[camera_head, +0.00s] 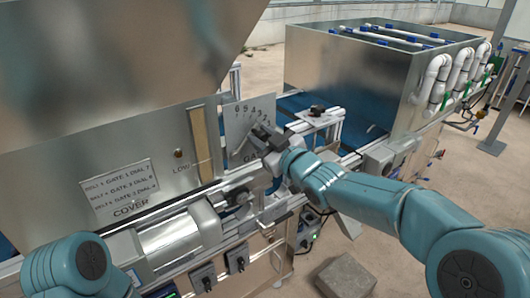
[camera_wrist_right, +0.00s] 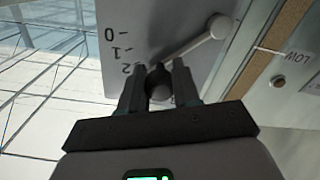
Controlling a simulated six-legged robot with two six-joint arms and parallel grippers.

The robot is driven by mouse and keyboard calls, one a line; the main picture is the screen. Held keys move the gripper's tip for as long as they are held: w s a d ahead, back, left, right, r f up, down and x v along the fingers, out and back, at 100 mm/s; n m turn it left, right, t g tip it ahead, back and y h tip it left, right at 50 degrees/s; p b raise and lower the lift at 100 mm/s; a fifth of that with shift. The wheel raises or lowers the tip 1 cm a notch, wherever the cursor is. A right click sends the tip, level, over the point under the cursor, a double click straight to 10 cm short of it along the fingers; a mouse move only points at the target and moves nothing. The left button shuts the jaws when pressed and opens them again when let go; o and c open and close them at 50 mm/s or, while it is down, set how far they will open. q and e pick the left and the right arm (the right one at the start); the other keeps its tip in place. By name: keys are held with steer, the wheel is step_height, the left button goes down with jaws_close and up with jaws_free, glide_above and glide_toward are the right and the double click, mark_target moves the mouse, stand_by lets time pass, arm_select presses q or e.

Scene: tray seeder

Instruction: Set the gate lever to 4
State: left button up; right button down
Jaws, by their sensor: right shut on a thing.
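The gate plate (camera_head: 234,120) is a grey panel with a numbered scale, standing beside the hopper. Its numerals 6, 5 and 4 show in the head view. The gate lever (camera_wrist_right: 190,45) is a light bar running from a round pivot to a dark knob (camera_wrist_right: 158,88). My right gripper (camera_wrist_right: 158,75) is shut on the knob; it also shows at the plate in the head view (camera_head: 264,138). In the wrist view the numerals 0, 1 and 2 show, and the lever's knob end lies past the 2. The fingers hide the nearby marks. My left gripper is out of view.
A metal hopper (camera_head: 80,110) carries a printed settings card (camera_head: 117,187) and a LOW mark. A large metal bin (camera_head: 340,75) stands behind at the right. Rails and a motor housing (camera_head: 170,238) lie below the gate. A grey block (camera_head: 345,277) sits on the floor.

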steer(key=shift+s+a+r+n+b, duration=0.2)
steer(key=shift+a+r+n+b, duration=0.05)
steer(key=shift+n+b, duration=0.35)
steer(key=shift+s+a+r+n+b, duration=0.2)
steer(key=shift+a+r+n+b, duration=0.05)
steer(key=shift+n+b, duration=0.35)
steer(key=c, duration=0.9)
jaws_free()
steer(key=shift+o, duration=0.5)
steer(key=shift+s+r, duration=0.15)
